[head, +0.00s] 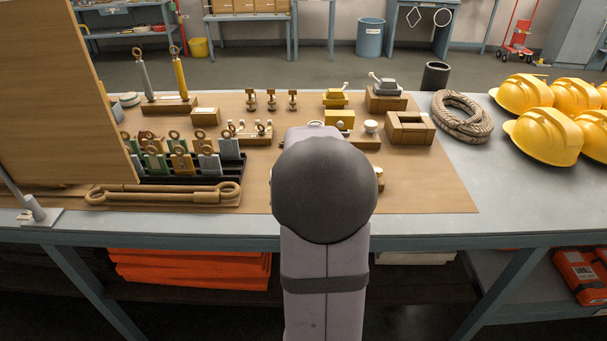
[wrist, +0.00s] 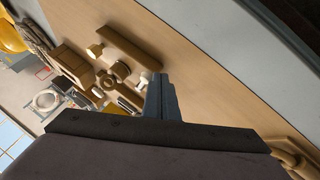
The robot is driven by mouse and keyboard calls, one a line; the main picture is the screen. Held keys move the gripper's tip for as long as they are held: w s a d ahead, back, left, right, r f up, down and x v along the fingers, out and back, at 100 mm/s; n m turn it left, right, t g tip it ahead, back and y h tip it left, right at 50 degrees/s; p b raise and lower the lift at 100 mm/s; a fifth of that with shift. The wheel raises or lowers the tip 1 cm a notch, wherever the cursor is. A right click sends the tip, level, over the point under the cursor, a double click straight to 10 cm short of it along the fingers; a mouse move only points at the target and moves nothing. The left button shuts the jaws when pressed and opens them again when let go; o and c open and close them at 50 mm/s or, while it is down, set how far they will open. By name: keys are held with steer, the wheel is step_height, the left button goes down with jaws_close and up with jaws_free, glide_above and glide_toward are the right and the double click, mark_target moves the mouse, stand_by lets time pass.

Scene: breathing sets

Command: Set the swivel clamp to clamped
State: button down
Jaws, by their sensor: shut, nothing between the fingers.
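I cannot tell for certain which fixture is the swivel clamp. Two candidates with small levers stand at the back of the board in the head view: a yellow one (head: 335,98) and a dark grey one (head: 384,86) on a wooden block. Whether either is clamped is too small to tell. My gripper is hidden behind my own arm in the head view. In the wrist view my gripper (wrist: 161,78) is shut and empty, its fingers pointing toward small fixtures, with a small white-topped piece (wrist: 143,82) close by its tip. I cannot tell if they touch.
A wooden box (head: 410,127), a rope coil (head: 462,117) and yellow helmets (head: 543,135) lie to the right. A black rack of padlock-like tags (head: 190,160) and a long wooden bar (head: 163,193) lie left, beside an upright wooden panel (head: 60,90). The board's front right is clear.

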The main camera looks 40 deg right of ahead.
steer(key=shift+w, duration=0.25)
steer(key=shift+w+d, duration=0.2)
steer(key=shift+w, duration=0.45)
steer(key=shift+a+f, duration=0.1)
steer(key=shift+w+a+f+b, duration=0.2)
steer(key=shift+a+b, duration=0.3)
steer(key=shift+b, duration=0.2)
steer(key=a+b, duration=0.2)
steer(key=a, duration=0.1)
steer(key=shift+w+r, duration=0.1)
steer(key=shift+w, duration=0.25)
steer(key=v, duration=0.9)
steer(key=shift+r+b, duration=0.15)
steer(key=shift+b, duration=0.25)
steer(key=shift+s+a, duration=0.1)
